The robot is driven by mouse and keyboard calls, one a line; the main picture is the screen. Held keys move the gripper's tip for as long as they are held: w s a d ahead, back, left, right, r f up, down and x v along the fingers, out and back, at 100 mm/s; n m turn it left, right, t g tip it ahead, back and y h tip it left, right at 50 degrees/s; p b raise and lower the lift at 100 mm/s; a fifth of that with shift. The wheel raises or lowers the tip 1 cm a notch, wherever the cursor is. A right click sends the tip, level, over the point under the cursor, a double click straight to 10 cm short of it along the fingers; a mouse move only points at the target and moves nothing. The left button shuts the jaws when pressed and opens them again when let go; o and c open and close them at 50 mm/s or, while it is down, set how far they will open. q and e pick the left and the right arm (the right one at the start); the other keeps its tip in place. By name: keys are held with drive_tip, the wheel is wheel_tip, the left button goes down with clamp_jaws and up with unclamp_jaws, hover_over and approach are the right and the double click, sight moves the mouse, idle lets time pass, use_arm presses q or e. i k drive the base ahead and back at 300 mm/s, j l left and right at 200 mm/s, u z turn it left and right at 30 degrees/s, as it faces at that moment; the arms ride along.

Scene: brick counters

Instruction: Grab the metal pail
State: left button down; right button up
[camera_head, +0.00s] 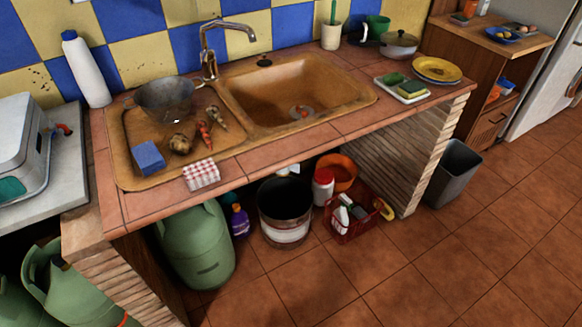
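A round pail (283,232) stands upright on the floor under the sink counter. Neither of my grippers is in view.
Left of the pail are a purple bottle (239,221) and a green gas cylinder (197,246). A grey bin (454,174) stands beyond the brick support (415,165). The tiled floor (400,280) in front is clear.

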sight(284, 204)
drive_tip(key=i+l+u, duration=0.15)
drive_tip(key=i, duration=0.3)
drive_tip(key=i+l+u, duration=0.1)
drive_tip(key=i+l, duration=0.15)
drive_tip(key=i, duration=0.2)
drive_tip(key=i+l+u, duration=0.15)
drive_tip(key=i+l, duration=0.15)
drive_tip(key=i, duration=0.1)
